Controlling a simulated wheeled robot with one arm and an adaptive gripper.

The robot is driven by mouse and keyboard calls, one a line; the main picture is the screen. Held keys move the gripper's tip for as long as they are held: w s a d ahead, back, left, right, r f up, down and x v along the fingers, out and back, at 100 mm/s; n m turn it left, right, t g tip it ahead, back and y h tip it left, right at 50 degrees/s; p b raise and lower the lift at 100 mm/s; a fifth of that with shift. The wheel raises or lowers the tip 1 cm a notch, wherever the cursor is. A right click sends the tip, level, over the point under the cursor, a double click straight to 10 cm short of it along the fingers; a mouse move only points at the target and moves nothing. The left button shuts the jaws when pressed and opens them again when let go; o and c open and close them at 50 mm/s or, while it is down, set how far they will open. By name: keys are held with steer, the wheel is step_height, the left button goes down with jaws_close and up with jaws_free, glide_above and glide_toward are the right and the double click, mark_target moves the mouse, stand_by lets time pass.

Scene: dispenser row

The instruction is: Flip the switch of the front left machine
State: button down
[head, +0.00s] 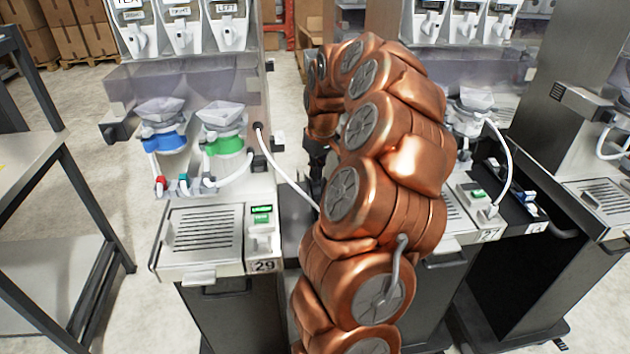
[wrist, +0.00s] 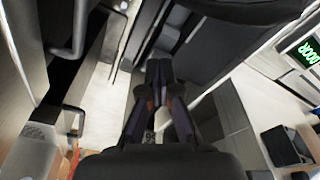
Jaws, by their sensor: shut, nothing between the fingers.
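The machine on the left (head: 202,268), labelled 29, has a metal drip grate and a small white control panel (head: 262,240) with green displays at its right front. A pale switch-like part shows below the displays, but its position is too small to tell. My gripper (wrist: 158,75) is shut and empty in the wrist view, pointing down past dark and metal machine surfaces. In the head view my copper arm hides most of the gripper, which is right of machine 29. A green-lit display (wrist: 308,50) shows at the right of the wrist view; I cannot tell which machine it belongs to.
Another machine (head: 478,215), labelled 27, stands right of my arm, partly hidden. A white hose (head: 290,180) hangs from machine 29 towards my arm. A table (head: 30,165) with a dark frame stands at the far left. Bare floor lies between it and machine 29.

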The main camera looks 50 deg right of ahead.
steer(key=shift+f+b, duration=0.35)
steer(key=shift+f, duration=0.25)
stand_by(0.3)
steer(key=shift+r, duration=0.1)
steer(key=shift+r+p, duration=0.7)
steer(key=shift+r, duration=2.75)
